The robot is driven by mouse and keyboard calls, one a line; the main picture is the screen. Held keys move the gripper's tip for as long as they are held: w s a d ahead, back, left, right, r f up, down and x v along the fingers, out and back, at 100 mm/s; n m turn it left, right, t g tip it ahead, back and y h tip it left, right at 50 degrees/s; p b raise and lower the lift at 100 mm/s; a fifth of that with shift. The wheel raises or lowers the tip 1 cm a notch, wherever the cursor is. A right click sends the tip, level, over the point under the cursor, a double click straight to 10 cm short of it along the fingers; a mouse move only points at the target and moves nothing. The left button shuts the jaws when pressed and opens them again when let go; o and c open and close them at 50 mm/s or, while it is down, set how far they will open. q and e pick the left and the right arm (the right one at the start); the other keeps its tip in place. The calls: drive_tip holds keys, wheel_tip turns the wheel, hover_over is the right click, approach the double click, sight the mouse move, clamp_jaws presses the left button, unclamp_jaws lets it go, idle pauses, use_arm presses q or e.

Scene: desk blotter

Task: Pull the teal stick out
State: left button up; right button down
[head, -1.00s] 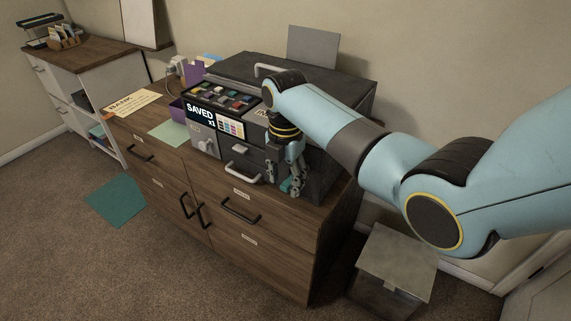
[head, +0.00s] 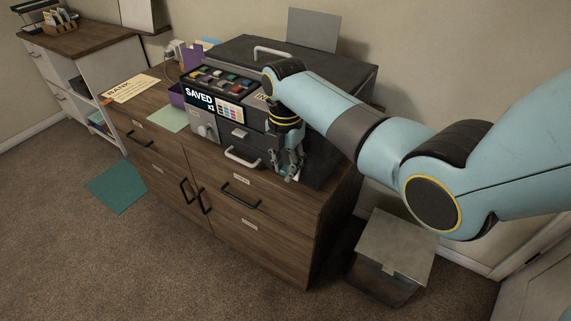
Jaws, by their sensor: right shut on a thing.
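My right gripper (head: 287,168) is at the front right of the dark printer-like machine (head: 318,78), low and close to its front face. Its fingers point down and are shut on the teal stick. Only a small bit of teal shows between the fingertips, and the fingers hide the rest. I cannot tell whether the stick is still in the machine's front. The machine's screen (head: 199,101) reads "SAVED x1". My left gripper is not in view.
The machine stands on a wooden cabinet (head: 262,212) with drawers and black handles. A purple holder (head: 191,57), a "BANK" sheet (head: 131,90) and a green sheet (head: 168,119) lie to its left. A grey bin (head: 393,250) stands on the floor at right.

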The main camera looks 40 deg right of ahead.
drive_tip(key=s+a+p, duration=0.2)
drive_tip(key=a+p, duration=0.2)
drive_tip(key=a, duration=0.1)
drive_tip(key=shift+s+a, duration=0.2)
drive_tip(key=shift+a, duration=0.15)
idle(0.7)
idle(0.3)
wheel_tip(320, 180, up, 4)
drive_tip(key=p, duration=0.4)
drive_tip(key=shift+p, duration=0.35)
drive_tip(key=shift+f, duration=0.1)
